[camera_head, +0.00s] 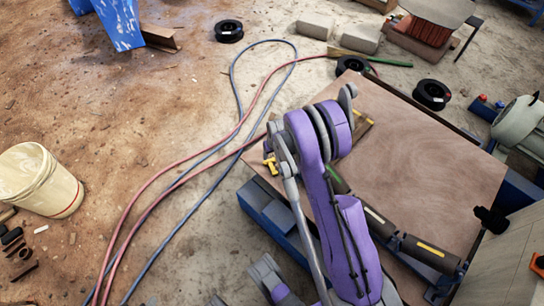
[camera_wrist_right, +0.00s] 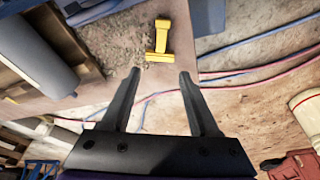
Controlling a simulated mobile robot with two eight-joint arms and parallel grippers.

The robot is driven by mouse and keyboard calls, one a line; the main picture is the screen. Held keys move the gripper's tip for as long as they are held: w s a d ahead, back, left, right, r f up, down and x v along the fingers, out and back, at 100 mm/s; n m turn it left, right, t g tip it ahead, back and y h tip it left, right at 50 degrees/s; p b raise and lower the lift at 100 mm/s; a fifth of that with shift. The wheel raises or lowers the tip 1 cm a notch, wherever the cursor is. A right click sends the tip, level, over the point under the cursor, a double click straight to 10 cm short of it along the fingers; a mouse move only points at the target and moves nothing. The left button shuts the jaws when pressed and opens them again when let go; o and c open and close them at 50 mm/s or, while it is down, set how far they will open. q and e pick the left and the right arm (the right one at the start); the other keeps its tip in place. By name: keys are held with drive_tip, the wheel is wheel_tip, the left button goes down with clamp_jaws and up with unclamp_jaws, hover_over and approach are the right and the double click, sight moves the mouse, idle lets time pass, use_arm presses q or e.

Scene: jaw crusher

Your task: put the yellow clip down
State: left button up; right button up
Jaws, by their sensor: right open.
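The yellow clip (camera_wrist_right: 160,40) lies on the brown board (camera_wrist_right: 110,100) near its edge in the wrist view. In the head view a small yellow piece (camera_head: 269,162) shows at the board's left corner, partly beside my arm. My right gripper (camera_wrist_right: 157,76) is open, its two dark fingers apart with nothing between them. The clip is just beyond the fingertips, apart from both. In the head view my purple right arm hides most of the right gripper.
The board (camera_head: 430,150) carries a row of dark rollers (camera_head: 430,252) along its near side. Red and blue hoses (camera_head: 185,172) run over the dirt floor to its left. A cream bucket (camera_head: 38,180) stands far left. A grey-green motor (camera_head: 520,125) is at the right.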

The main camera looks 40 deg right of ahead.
drive_tip(key=s+a+r+n, duration=0.1)
drive_tip(key=s+a+r, duration=0.3)
drive_tip(key=a+r, duration=0.45)
drive_tip(key=s+a+r+n, duration=0.1)
drive_tip(key=s+a+r, duration=0.35)
drive_tip(key=r, duration=0.65)
drive_tip(key=s+a+r+t, duration=0.1)
drive_tip(key=s+a+r, duration=0.1)
drive_tip(key=s+a, duration=0.3)
drive_tip(key=s+a+r+n, duration=0.1)
drive_tip(key=s+a, duration=0.3)
drive_tip(key=s, duration=0.5)
drive_tip(key=shift+s+a+r+n+t+y+p, duration=0.35)
drive_tip(key=shift+r+t+y+p, duration=0.1)
drive_tip(key=shift+r, duration=0.4)
drive_tip(key=shift+w, duration=0.1)
